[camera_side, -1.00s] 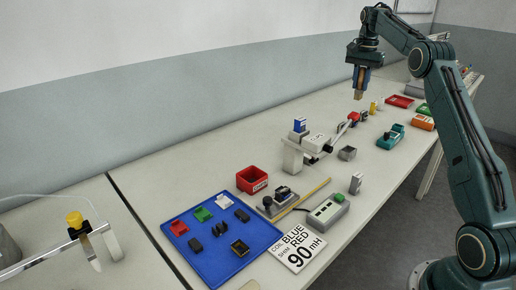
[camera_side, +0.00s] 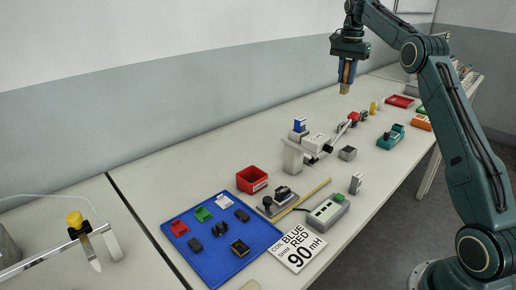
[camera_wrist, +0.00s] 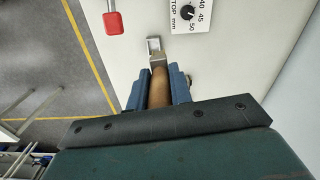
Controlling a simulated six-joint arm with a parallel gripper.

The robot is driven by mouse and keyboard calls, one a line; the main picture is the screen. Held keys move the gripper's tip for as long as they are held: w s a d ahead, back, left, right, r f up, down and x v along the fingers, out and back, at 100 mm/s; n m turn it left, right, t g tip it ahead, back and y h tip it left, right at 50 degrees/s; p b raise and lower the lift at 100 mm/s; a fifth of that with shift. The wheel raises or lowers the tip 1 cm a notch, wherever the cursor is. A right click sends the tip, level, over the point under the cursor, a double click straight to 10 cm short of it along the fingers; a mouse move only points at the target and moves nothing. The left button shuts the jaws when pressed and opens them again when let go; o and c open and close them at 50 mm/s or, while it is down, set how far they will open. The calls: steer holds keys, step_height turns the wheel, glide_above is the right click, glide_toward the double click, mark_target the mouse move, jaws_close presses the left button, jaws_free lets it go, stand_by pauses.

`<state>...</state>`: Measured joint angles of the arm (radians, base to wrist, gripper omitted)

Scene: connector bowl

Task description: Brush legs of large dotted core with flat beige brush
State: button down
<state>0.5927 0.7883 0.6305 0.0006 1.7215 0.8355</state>
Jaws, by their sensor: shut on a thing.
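My gripper (camera_side: 347,74) is high above the bench in the side view, with its jaws pointing down. It is shut on the brush, whose brown round handle (camera_wrist: 158,88) and grey metal collar (camera_wrist: 157,61) show between the blue jaws in the wrist view. The brush end shows as a small tan piece (camera_side: 345,88) below the jaws in the side view. Several dark cores lie on the blue tray (camera_side: 202,268) at the front left, well away from my gripper. One has yellowish parts (camera_side: 240,247). Dots on the cores are too small to tell.
Red, green and white parts also sit on the tray.

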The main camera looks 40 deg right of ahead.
steer(key=s+a+m, duration=0.1)
steer(key=s+a, duration=0.1)
steer(key=a, duration=3)
step_height(320, 180, down, 12)
steer(key=shift+s+a, duration=0.3)
steer(key=shift+a, duration=0.05)
steer(key=shift+f, duration=3.65)
steer(key=shift+f, duration=0.75)
steer(key=shift+d, duration=0.6)
steer(key=shift+d+r, duration=0.1)
steer(key=shift+d, duration=0.25)
